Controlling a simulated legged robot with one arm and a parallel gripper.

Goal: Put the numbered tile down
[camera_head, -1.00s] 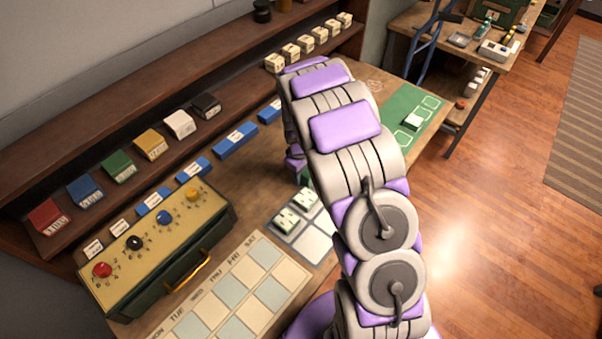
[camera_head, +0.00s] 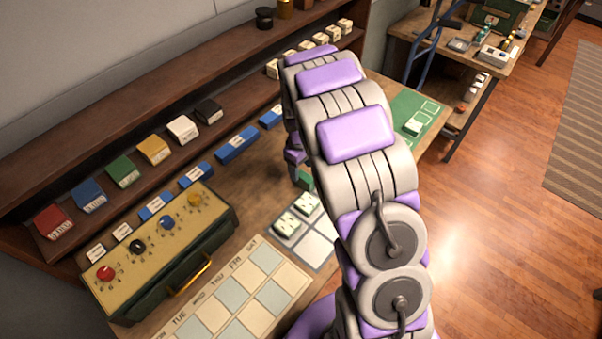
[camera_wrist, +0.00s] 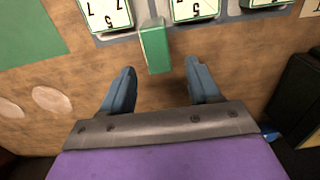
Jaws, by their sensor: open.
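The green block (camera_head: 305,180) also shows in the head view, partly behind my arm.
A control box (camera_head: 160,250) with coloured knobs stands at the left, beside a weekday board (camera_head: 240,300). A shelf (camera_head: 100,165) with coloured boxes runs behind. A green mat (camera_head: 425,108) holds a white tile (camera_head: 413,126). A dark object (camera_wrist: 297,95) is right of my gripper.

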